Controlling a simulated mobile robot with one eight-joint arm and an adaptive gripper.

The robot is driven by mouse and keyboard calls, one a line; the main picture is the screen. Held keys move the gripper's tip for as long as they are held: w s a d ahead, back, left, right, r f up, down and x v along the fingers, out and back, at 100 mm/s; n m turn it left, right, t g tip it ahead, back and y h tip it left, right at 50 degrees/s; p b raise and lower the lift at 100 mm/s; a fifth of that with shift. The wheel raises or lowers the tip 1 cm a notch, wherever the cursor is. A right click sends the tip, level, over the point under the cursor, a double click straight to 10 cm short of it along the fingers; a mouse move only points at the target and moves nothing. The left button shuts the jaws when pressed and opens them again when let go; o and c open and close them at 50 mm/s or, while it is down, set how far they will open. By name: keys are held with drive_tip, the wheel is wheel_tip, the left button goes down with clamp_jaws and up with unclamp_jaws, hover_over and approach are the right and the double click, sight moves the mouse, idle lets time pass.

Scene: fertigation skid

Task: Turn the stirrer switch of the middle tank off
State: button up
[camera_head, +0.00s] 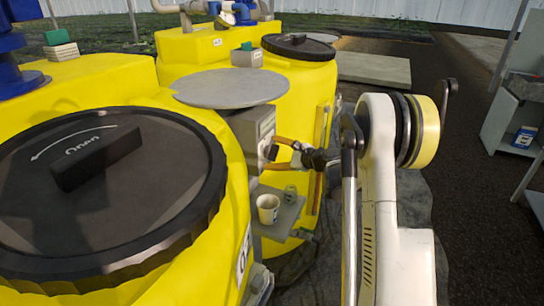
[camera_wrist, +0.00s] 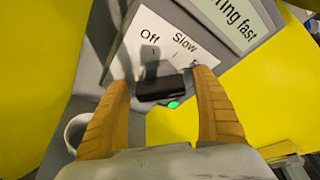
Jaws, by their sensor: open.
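The stirrer switch is a black knob (camera_wrist: 160,88) on a grey box with a white label reading "Off" and "Slow"; part of another label ends in "ring fast". A green light (camera_wrist: 173,104) shows just below the knob. Which mark the knob points to I cannot tell. In the head view the grey switch box (camera_head: 252,128) stands beside the near yellow tank (camera_head: 215,265). My gripper (camera_head: 270,152) faces the box from the right. In the wrist view its orange fingers (camera_wrist: 160,80) are open, one on each side of the knob, with gaps visible.
A round grey plate (camera_head: 230,88) lies above the box. Below it, a shelf (camera_head: 283,222) holds a white cup (camera_head: 268,209) and a small grey-green item (camera_head: 290,193). The near tank has a black lid (camera_head: 150,200). Another yellow tank (camera_head: 300,90) stands behind.

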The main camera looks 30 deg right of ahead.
drive_tip(key=shift+w+a, duration=0.1)
drive_tip(key=shift+w, duration=0.05)
drive_tip(key=c, duration=1.2)
